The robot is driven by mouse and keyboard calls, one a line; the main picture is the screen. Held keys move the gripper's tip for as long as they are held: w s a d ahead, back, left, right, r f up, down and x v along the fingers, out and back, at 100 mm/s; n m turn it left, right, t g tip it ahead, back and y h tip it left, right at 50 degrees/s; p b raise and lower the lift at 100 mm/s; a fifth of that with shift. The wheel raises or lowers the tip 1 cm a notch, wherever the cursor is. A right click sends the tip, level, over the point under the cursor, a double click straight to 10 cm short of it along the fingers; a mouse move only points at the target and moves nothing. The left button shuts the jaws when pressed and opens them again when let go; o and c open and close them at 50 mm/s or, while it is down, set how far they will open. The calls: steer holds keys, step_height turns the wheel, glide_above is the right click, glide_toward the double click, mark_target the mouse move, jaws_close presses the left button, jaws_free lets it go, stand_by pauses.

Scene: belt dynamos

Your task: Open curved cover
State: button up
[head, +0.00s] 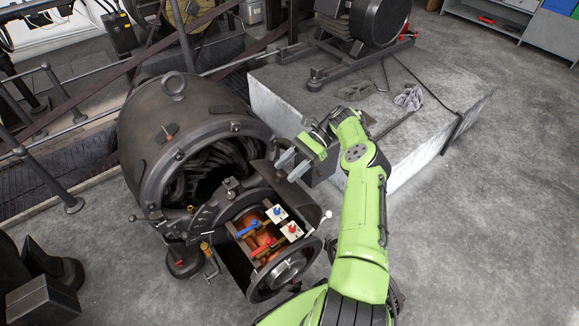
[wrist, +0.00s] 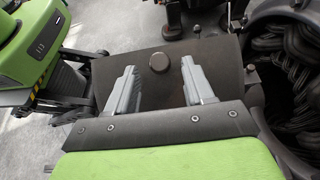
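The dark curved cover (wrist: 215,50) lies under my gripper in the wrist view, with a round dark knob (wrist: 158,62) on it. The dynamo (head: 180,125) stands left of my arm in the head view. Its front is exposed, showing copper parts (head: 262,232) with blue and red pieces. In the head view my gripper (head: 286,166) is at the dynamo's right side. In the wrist view its two grey fingers (wrist: 160,78) are apart and empty, with the knob beyond and between their tips. Whether they touch the cover cannot be told.
A concrete plinth (head: 275,95) with another machine (head: 375,20) stands behind my arm. Rags (head: 408,97) and a cable lie on it. Railings (head: 60,95) run along the left. The floor at right (head: 490,220) is clear.

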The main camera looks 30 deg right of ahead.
step_height(320, 180, up, 10)
steer(key=p, duration=0.3)
stand_by(0.6)
